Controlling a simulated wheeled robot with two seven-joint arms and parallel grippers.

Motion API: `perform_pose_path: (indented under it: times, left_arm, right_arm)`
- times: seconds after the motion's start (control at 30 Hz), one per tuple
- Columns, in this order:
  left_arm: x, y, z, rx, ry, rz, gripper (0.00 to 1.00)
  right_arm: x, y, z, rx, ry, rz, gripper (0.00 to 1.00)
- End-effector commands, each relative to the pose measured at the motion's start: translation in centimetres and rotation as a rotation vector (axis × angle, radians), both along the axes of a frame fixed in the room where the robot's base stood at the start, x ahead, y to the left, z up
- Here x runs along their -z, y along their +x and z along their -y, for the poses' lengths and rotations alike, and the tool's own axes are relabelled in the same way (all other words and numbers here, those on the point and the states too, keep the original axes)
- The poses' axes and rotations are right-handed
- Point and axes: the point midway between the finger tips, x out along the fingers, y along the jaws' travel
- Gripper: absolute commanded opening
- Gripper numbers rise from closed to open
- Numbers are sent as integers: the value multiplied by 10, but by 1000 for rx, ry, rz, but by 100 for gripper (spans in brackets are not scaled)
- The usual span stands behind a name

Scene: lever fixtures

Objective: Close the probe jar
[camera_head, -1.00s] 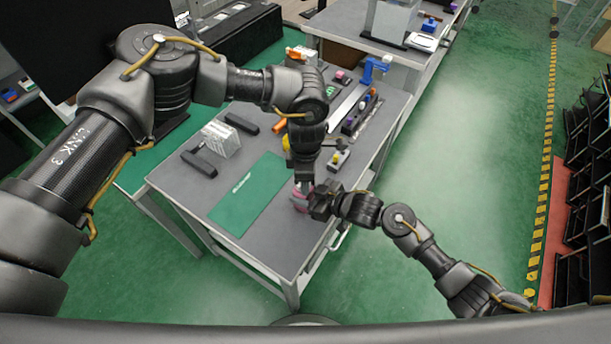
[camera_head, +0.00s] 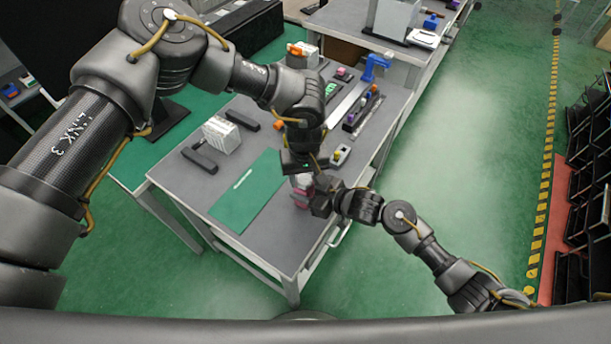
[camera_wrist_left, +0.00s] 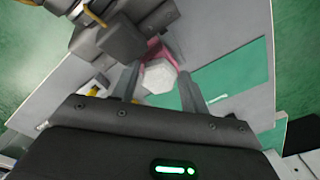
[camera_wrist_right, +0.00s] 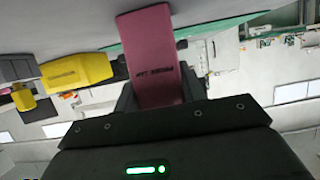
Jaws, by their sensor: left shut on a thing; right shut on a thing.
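The dark pink probe jar (camera_head: 299,200) is near the table's front right edge; its lettered side fills the middle of the right wrist view (camera_wrist_right: 153,62). My right gripper (camera_head: 318,199) is shut on it from the right. A pale, many-sided lid (camera_wrist_left: 158,76) shows between the fingers of my left gripper (camera_wrist_left: 158,92), with the jar's pink wall (camera_wrist_left: 155,50) just beyond it. My left gripper is above the jar in the head view (camera_head: 300,172) and shut on the lid. I cannot tell whether the lid touches the jar's rim.
A green mat (camera_head: 240,198) lies left of the jar. Behind are a clear box (camera_head: 221,134), black handles (camera_head: 199,161), a small block with a yellow knob (camera_head: 341,154) and a blue fixture (camera_head: 372,68). The table's front edge is close to the jar.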

Motion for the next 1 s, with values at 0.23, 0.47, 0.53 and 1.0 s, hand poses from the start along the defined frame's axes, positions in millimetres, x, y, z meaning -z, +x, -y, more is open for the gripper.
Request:
perform_pose_path:
  times: [0.23, 0.47, 0.53, 1.0]
  left_arm:
    - [0, 0, 0, 76, -2, 0, 24]
    - [0, 0, 0, 74, -2, 0, 55]
    - [0, 0, 0, 74, -2, 0, 64]
    - [-1, -1, 4, 76, -10, 0, 66]
  right_arm:
    - [1, -1, 0, -1, -2, -2, 0]
    - [1, -1, 0, -1, -2, -2, 0]
    - [1, -1, 0, -1, -2, -2, 0]
    - [1, -3, -3, -8, 0, -2, 0]
